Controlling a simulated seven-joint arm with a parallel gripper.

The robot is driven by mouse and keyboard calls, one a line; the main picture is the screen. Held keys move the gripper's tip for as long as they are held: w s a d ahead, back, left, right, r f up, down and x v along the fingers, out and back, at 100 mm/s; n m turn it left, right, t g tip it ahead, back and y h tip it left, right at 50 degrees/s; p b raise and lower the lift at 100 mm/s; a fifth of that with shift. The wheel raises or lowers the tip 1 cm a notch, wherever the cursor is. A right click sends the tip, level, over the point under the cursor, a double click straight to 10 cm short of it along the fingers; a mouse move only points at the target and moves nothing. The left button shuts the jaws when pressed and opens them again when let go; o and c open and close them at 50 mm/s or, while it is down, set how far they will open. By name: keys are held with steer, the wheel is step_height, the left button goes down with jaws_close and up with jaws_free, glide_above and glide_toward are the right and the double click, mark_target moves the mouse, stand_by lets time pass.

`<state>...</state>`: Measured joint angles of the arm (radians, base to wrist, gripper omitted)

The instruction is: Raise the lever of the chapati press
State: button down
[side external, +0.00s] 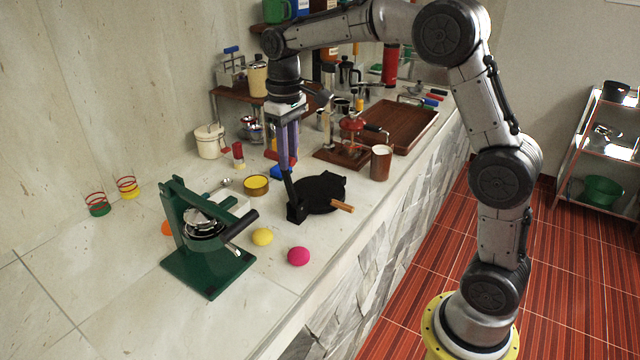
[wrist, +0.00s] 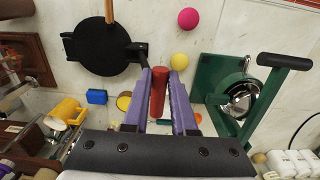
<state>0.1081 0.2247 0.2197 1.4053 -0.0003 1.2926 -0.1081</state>
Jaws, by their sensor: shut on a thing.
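The chapati press (side external: 320,190) is black and round with a short wooden handle, lying flat near the counter's front edge. It shows at the upper left in the wrist view (wrist: 97,45). Its black lever (side external: 291,190) rises steeply from the hinge block at the left side, leaning slightly left. The lever ends in a red grip (wrist: 157,92), which sits between my purple fingers. My gripper (side external: 287,163) is shut on this grip above the press, and the fingers partly hide it in the side view.
A green press (side external: 205,262) stands at the front left, its arm sticking out. A yellow ball (side external: 262,236) and a pink ball (side external: 298,256) lie between it and the chapati press. A brown cup (side external: 381,163) and a wooden tray (side external: 402,126) stand behind to the right.

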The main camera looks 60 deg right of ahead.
steer(key=c, duration=0.9)
jaws_free()
steer(key=shift+r, duration=2.55)
